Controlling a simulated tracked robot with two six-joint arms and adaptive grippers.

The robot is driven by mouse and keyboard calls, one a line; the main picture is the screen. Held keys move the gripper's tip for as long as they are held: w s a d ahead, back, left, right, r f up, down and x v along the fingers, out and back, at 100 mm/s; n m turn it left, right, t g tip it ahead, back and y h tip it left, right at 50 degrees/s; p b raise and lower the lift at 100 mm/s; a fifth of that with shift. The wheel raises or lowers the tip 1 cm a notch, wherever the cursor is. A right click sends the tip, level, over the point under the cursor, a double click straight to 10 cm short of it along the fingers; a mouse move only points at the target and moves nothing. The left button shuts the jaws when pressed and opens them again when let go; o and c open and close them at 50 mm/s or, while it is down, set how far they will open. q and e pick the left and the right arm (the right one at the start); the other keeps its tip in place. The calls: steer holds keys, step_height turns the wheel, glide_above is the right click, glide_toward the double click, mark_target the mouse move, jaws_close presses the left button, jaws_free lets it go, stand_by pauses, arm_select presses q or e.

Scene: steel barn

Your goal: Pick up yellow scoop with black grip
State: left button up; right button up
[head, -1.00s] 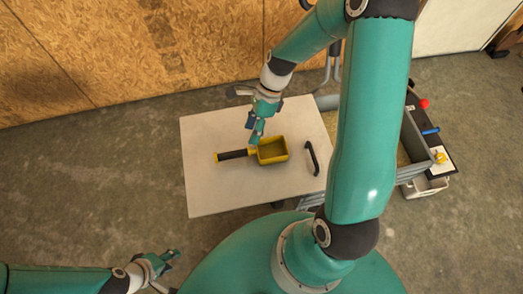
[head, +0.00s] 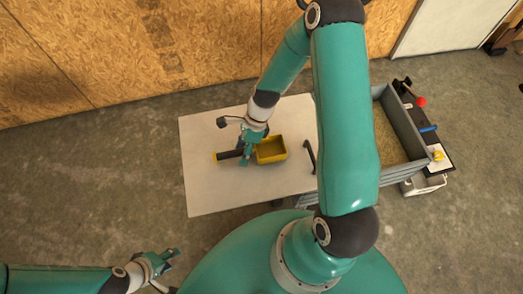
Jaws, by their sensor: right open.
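The yellow scoop (head: 271,150) with its black grip (head: 230,154) lies on the white table top (head: 205,190), grip to the left and bowl to the right. My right gripper (head: 245,158) is open above or around the right end of the black grip, close to the bowl. It hides part of the grip, and I cannot tell whether the fingers touch it. My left gripper (head: 168,261) is at the lower left, away from the table and far from the scoop; its jaw state is unclear.
A black handle (head: 310,157) lies on the table, right of the scoop. A grey-walled bin (head: 404,130) stands at the right, with a black board (head: 436,150) holding small red, blue and yellow things beside it. The left part of the table is clear.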

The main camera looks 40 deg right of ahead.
mark_target(242, 150)
jaws_close()
steer(key=shift+r, duration=0.15)
step_height(242, 150, up, 20)
steer(key=shift+p, duration=0.3)
stand_by(0.4)
steer(key=c, duration=0.9)
jaws_free()
jaws_close()
